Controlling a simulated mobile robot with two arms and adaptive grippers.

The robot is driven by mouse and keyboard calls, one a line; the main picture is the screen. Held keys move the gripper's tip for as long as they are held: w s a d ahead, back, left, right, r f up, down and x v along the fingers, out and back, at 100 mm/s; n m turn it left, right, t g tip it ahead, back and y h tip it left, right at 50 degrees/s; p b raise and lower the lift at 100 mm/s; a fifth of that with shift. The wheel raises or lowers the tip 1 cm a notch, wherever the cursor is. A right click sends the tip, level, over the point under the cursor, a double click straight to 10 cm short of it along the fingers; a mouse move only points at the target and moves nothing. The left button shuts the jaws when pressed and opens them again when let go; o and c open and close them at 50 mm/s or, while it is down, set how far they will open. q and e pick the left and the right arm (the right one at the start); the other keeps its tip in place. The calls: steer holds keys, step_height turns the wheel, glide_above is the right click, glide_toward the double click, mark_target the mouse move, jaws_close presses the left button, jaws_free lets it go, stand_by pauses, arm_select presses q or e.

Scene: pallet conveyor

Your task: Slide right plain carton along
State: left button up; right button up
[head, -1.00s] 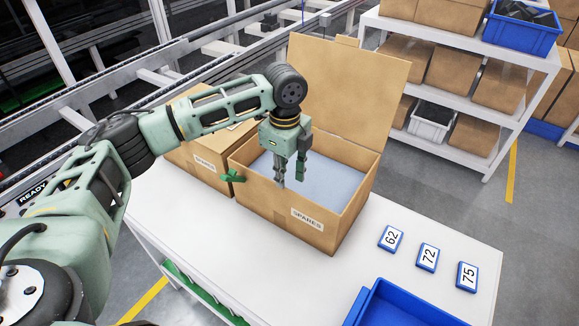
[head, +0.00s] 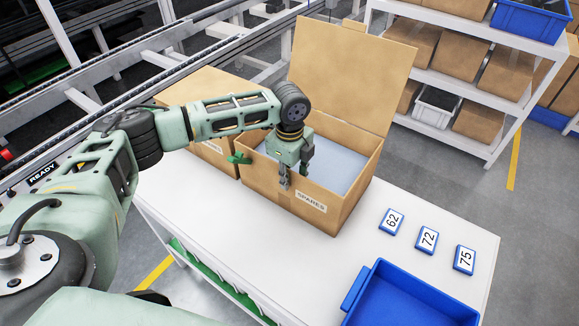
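Two brown cartons marked SPARES stand side by side on a white table. The right carton (head: 335,217) is open, its lid raised at the back and a pale grey-blue surface inside. The left carton (head: 190,90) looks closed and is partly hidden behind my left arm. My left gripper (head: 294,179) points down at the right carton's near wall, its fingers apart at the rim. I cannot tell whether they touch the wall. My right gripper is out of view.
A small green piece (head: 238,158) shows at the right carton's left corner. Number tags 62 (head: 391,222), 72 (head: 427,240) and 75 (head: 464,260) lie right of it. A blue bin (head: 358,288) sits in front. Bare tabletop lies between. A stocked shelf (head: 470,91) stands behind.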

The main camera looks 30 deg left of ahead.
arm_select(q)
steer(key=shift+f, duration=0.15)
steer(key=shift+c, duration=0.6)
jaws_close()
